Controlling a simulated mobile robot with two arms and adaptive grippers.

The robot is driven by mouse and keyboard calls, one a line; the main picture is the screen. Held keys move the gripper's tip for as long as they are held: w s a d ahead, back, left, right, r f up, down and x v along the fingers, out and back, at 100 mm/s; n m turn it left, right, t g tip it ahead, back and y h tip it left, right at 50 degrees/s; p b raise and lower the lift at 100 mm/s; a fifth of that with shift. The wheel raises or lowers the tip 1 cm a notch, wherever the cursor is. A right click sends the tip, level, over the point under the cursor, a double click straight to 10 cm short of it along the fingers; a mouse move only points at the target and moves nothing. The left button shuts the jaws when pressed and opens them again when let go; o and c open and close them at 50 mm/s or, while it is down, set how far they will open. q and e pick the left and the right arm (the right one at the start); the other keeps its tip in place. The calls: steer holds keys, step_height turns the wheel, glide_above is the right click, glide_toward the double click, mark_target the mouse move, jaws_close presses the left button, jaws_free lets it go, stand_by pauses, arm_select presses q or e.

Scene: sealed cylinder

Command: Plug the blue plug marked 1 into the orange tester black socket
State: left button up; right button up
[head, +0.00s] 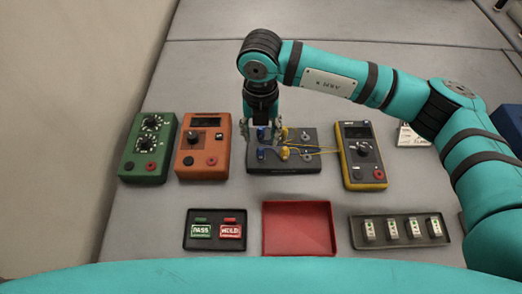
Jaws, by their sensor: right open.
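The orange tester (204,137) stands left of centre. Its black socket (188,161) is at its lower left, beside a red socket, and looks empty. A dark plug holder (284,168) bears blue plugs and yellow plugs with thin leads. One blue plug (261,153) shows at the holder's left part. Another blue patch shows at my gripper's fingers. The number marks are too small to read. My right gripper (262,138) points down over the holder's left side, open around or close to the upper blue plug; contact cannot be told. My left gripper is not in view.
A green tester (148,148) stands left of the orange one. A yellow-edged meter (361,153) stands right of the holder. In front lie a PASS/HOLD tray (215,244), an empty red tray (298,228) and a dark tray with several small parts (401,243).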

mark_target(261, 148)
steer(key=shift+f, duration=0.6)
step_height(261, 148, down, 6)
steer(key=b, duration=0.4)
steer(key=shift+b, duration=0.3)
steer(key=shift+f+b, duration=0.65)
steer(key=shift+f, duration=0.05)
steer(key=shift+r, duration=0.1)
steer(key=shift+b, duration=0.6)
jaws_close()
